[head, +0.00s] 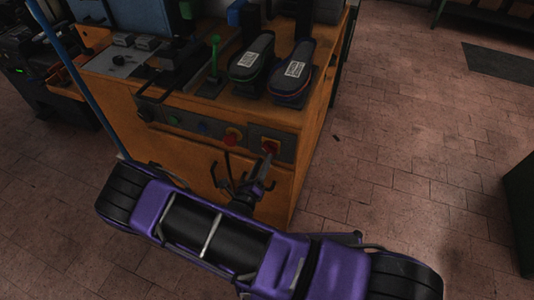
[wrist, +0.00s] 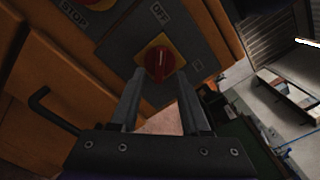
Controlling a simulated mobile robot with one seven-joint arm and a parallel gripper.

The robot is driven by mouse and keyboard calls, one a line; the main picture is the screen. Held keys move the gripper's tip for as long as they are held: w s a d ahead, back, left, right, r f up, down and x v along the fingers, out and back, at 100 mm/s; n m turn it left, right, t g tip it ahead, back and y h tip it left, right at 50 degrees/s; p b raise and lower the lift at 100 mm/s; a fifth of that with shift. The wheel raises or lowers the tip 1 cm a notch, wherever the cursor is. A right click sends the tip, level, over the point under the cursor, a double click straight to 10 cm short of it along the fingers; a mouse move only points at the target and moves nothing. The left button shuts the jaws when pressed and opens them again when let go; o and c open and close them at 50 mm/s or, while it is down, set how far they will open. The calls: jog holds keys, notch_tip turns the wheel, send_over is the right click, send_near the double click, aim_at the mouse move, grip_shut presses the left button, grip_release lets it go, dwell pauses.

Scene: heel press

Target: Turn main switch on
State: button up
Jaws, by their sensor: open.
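The main switch, a red rotary knob on a yellow plate, is on the grey front panel of the orange machine, at the panel's right end in the head view (head: 270,146). In the wrist view the switch (wrist: 159,62) lies between and beyond my fingertips. Its pale mark runs roughly upright in the picture, in line with the OFF label (wrist: 160,14). My gripper (wrist: 160,76) is open and empty, with one finger on each side of the knob. I cannot tell whether the fingers touch it. In the head view my gripper (head: 265,165) is just below the switch, partly covering it.
A red stop button (head: 233,137) on yellow sits left of the switch. Two dark shoe-shaped pads (head: 252,58) lie on top.

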aim_at(267, 153)
jog(key=shift+x, duration=2)
grip_shut()
